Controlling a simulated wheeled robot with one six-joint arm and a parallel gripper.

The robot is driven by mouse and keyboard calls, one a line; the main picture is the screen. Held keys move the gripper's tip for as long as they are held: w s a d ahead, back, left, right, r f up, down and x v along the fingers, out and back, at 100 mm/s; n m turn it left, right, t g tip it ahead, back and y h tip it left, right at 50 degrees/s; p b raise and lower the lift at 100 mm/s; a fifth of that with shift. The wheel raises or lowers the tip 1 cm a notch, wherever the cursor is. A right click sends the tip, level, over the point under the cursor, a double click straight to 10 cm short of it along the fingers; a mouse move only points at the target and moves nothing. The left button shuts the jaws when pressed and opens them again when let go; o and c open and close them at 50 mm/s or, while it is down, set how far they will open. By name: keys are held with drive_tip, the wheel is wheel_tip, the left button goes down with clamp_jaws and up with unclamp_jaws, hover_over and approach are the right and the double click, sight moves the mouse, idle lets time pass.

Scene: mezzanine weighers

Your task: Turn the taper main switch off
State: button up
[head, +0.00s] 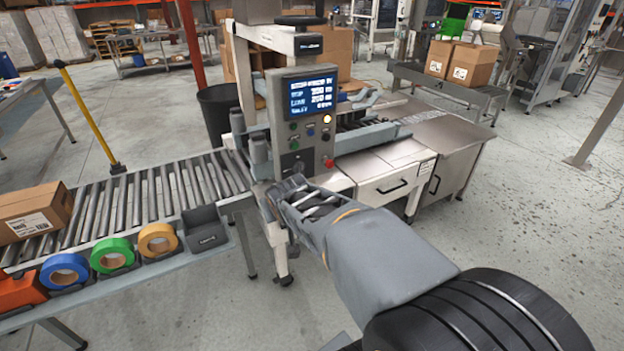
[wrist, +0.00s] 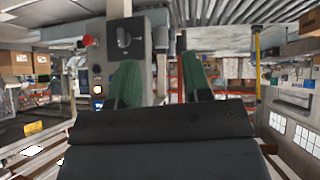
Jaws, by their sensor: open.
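The taper (head: 300,125) stands mid-frame in the head view, with a grey control panel, a lit blue screen and a lit amber lamp. Its main switch, a dark rotary knob (wrist: 124,39) on a square plate, shows at the top of the wrist view, which looks upside down. In the head view the knob is small and low on the panel, just above my gripper (head: 284,188). My gripper also shows in the wrist view (wrist: 160,78), open and empty, its two green-padded fingers apart. The knob appears beyond the left finger; contact is not visible. Its exact setting is unclear.
A red button (head: 328,163) sits right of the knob on the panel, with small buttons above. A roller conveyor (head: 150,190) runs left, holding a carton (head: 36,212). Tape rolls (head: 112,254) line its front edge. A steel table (head: 440,140) stands right. Open floor lies right.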

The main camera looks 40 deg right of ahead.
drive_tip(key=w+d+f+t+h+b, duration=0.1)
drive_tip(key=w+d+f+t+b, duration=0.25)
drive_tip(key=d, duration=0.25)
drive_tip(key=w+d+f+t+h+b, duration=0.1)
drive_tip(key=w+d+f+t+b, duration=0.2)
drive_tip(key=d, duration=0.4)
drive_tip(key=t+y+b, duration=0.2)
drive_tip(key=t+b, duration=0.1)
drive_tip(key=b, duration=0.2)
approach(303, 170)
drive_tip(key=shift+n, duration=0.3)
drive_tip(key=w, duration=0.3)
drive_tip(key=w+d, duration=0.1)
drive_tip(key=w, duration=0.5)
drive_tip(key=shift+w+d, duration=0.15)
clamp_jaws()
